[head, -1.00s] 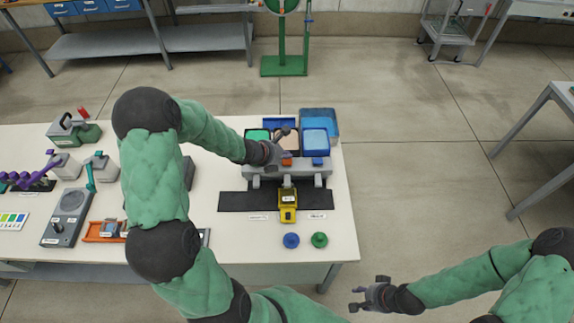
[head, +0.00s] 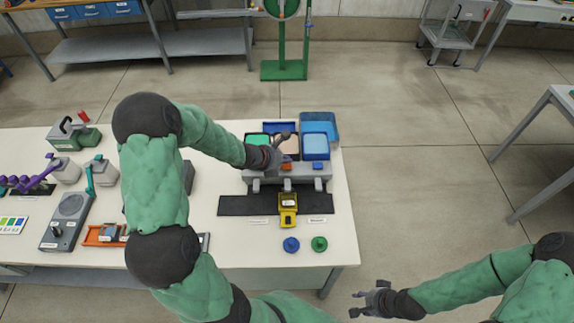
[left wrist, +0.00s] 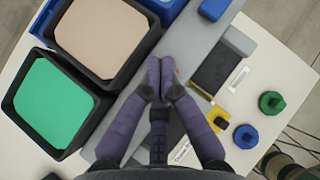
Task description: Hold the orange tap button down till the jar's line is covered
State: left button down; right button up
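The orange tap button (head: 287,164) is on the grey dispenser bench (head: 262,172), below the peach-filled bin (head: 287,151). My left gripper (head: 283,149) is over it. In the left wrist view my left fingers (left wrist: 160,75) are closed together with nothing between them. They hide nearly all of the button, so I cannot tell whether it is pressed. A yellow holder (head: 288,208) stands in front of the dispenser; it is partly behind the fingers in the left wrist view (left wrist: 216,119). A jar and its line are too small to make out. My right gripper (head: 369,300) is open and empty, off the table.
A green-filled bin (head: 258,139) and a blue-filled bin (head: 315,147) flank the peach one. A blue button (head: 318,166) is right of the orange one. Blue (head: 291,245) and green (head: 320,244) round knobs lie in front. A dark mat (head: 235,205) runs under the holder.

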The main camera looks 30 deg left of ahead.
dwell(0.5)
pick_arm(q)
jog(key=shift+f+b, duration=0.4)
jog(key=shift+b, duration=0.25)
jog(key=shift+f+b, duration=0.55)
jog(key=shift+b, duration=0.05)
dwell(6.2)
